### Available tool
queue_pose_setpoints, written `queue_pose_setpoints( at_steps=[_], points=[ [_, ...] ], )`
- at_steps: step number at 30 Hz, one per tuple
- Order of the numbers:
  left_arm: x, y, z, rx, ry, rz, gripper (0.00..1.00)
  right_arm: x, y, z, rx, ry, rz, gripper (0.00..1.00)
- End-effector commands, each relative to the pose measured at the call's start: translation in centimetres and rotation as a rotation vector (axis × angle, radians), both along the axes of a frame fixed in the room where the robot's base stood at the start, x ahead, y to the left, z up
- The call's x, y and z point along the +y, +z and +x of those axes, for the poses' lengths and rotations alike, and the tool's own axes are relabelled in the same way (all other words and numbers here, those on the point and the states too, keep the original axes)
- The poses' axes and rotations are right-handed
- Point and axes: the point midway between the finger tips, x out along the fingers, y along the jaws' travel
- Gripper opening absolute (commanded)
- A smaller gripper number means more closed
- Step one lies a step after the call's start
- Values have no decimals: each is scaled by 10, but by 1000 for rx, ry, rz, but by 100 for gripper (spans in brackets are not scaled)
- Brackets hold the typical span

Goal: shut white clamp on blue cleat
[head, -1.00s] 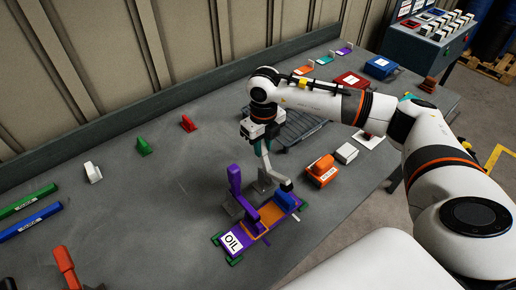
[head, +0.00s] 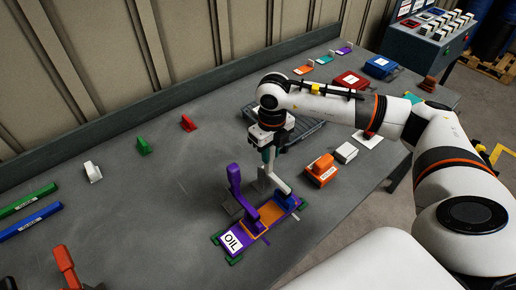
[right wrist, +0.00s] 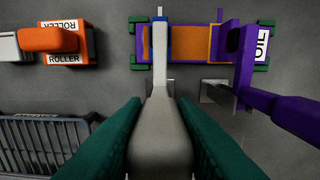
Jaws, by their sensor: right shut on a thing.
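The purple belt press (head: 256,228) with an orange middle and an OIL label lies on the grey table, with the blue cleat (head: 290,200) near its right end. The white clamp (head: 276,180) stands behind the press. My right gripper (head: 269,156) is shut on its lever. In the right wrist view, my green fingers (right wrist: 159,150) flank the white clamp lever (right wrist: 160,120), whose far end lies over the blue cleat (right wrist: 168,48). Contact with the cleat cannot be told. The purple clamp (head: 235,187) stands to the left of the white one. My left gripper is not in view.
An orange ROLLER block (head: 321,170) and a white block (head: 346,152) lie to the right. A dark grate-like tray (head: 308,133) is behind my right gripper. Green, red and white wedges stand at the left back.

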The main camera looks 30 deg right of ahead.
Motion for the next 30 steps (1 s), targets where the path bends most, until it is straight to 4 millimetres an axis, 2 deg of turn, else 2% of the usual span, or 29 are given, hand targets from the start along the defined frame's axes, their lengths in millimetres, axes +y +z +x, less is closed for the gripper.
queue_pose_setpoints(
  at_steps=[5,6,8,9,19,30],
  points=[
    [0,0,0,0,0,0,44,0,1,1,-5,-1,0,12],
    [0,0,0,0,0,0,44,0,1,2,-6,-1,0,32],
    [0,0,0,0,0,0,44,0,1,2,-5,-1,1,42],
    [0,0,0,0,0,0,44,0,1,1,-5,-1,1,44],
    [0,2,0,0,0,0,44,0,3,1,-3,0,0,44],
    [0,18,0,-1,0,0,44,0,32,1,-5,0,1,44]
  ],
)
